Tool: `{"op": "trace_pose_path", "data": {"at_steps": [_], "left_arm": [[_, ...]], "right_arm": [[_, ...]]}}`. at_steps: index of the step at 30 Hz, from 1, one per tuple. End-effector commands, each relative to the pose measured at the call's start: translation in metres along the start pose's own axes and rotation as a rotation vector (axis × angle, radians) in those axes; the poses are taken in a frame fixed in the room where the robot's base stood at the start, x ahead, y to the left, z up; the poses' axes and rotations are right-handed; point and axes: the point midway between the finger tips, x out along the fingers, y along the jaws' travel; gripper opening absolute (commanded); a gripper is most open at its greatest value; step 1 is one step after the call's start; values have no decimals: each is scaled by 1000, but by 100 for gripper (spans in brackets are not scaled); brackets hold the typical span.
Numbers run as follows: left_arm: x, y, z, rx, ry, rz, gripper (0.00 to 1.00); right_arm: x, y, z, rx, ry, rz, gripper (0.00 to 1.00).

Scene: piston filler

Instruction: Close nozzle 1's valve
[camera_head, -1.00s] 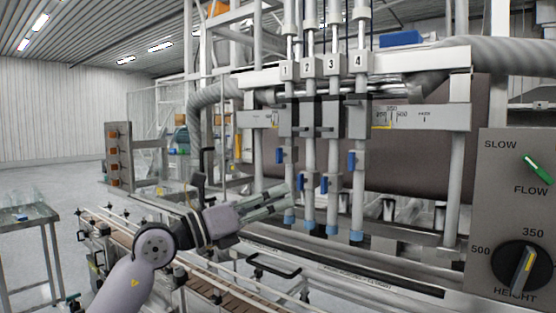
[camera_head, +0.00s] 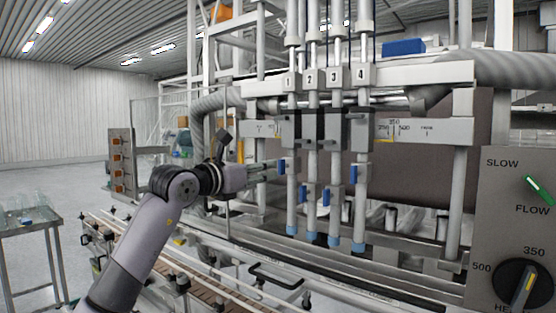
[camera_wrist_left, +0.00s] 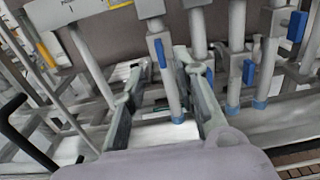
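Nozzle 1 (camera_head: 292,205) is the leftmost of a row of grey vertical tubes with blue tips, under the label 1. Its valve handle (camera_head: 282,167) is blue and upright on the tube's left side. My left gripper (camera_head: 272,169) is level with this handle, its fingertips close to it; I cannot tell whether they touch. In the left wrist view, the fingers (camera_wrist_left: 165,92) are apart, with the nozzle 1 tube between them in the picture and the blue handle (camera_wrist_left: 160,53) just above. My right gripper is not in view.
Nozzles 2, 3 and 4 stand close on the right, with blue handles (camera_head: 304,194), (camera_head: 326,197) and (camera_head: 354,174). A conveyor (camera_head: 190,285) runs below. A control panel with a height knob (camera_head: 523,284) is at the right. A small table (camera_head: 35,228) stands at the left.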

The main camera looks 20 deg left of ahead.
Motion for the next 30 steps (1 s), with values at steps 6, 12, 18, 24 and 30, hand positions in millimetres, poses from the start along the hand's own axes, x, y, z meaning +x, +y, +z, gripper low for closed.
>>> {"op": "trace_pose_path", "data": {"at_steps": [6, 12, 18, 24, 30], "left_arm": [[44, -2, 3, -2, 1, -2, 28], [63, -1, 2, -1, 0, -1, 28], [68, 0, 0, 1, -1, 0, 28], [68, 0, 0, 1, -1, -1, 28], [68, 0, 0, 0, -1, -1, 14]], "right_arm": [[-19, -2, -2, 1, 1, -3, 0], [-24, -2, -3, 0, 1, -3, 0], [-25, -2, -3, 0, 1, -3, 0], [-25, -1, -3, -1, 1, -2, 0], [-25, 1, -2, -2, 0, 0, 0]]}}
